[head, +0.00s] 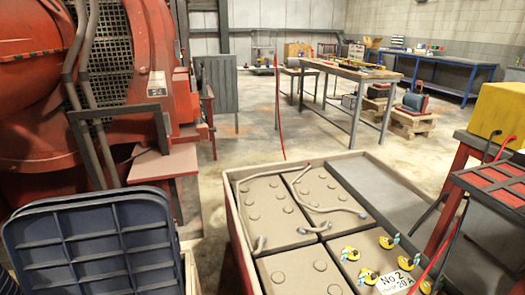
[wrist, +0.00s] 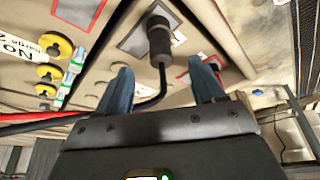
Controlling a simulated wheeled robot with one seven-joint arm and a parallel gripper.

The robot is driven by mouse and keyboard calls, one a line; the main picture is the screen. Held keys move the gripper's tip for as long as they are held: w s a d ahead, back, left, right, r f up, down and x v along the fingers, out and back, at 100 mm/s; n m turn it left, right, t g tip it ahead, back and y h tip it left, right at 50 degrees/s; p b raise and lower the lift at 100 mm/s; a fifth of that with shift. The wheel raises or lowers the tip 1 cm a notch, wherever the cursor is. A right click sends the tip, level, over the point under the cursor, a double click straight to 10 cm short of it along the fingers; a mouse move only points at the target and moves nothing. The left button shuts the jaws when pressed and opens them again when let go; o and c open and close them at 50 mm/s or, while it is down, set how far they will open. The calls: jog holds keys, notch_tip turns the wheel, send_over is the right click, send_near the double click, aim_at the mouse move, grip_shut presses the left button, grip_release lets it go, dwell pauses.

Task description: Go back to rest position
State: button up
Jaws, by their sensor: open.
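My gripper (wrist: 160,64) shows in the wrist view only. Its two blue-grey fingers stand apart, with nothing held between them. A black plug (wrist: 160,38) with a black cable appears just beyond the fingertips, against a dark square patch on a beige surface; the cable curves down behind the fingers. I cannot tell whether the fingers touch the plug. My arm and gripper do not show in the head view.
A yellow box (head: 500,108) with cables stands right. Red machinery (head: 150,110) and a blue ribbed panel (head: 95,245) are left. Open floor (head: 265,135) lies beyond the crate.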

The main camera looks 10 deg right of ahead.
jog(key=s+r+m+t+h, duration=0.2)
jog(key=s+m+t+h, duration=0.3)
jog(key=s, duration=0.6)
jog(key=s+a+r+m+t+p, duration=0.1)
jog(key=s+a+r+t, duration=0.2)
jog(key=s+a+r, duration=0.3)
jog(key=a+r, duration=0.5)
jog(key=shift+a+r+m+h+p, duration=0.15)
jog(key=shift+a+m+h+p, duration=0.15)
jog(key=shift+a, duration=0.05)
jog(key=s+a+r+m+t, duration=0.1)
jog(key=a+r, duration=0.2)
jog(key=r, duration=0.2)
jog(key=s+a+r+m+t+y, duration=0.1)
jog(key=s+a+r+m+t, duration=0.1)
jog(key=r, duration=0.3)
jog(key=s+a+r+m+t+y, duration=0.1)
jog(key=a+r, duration=0.4)
jog(key=r, duration=0.1)
jog(key=shift+s, duration=0.3)
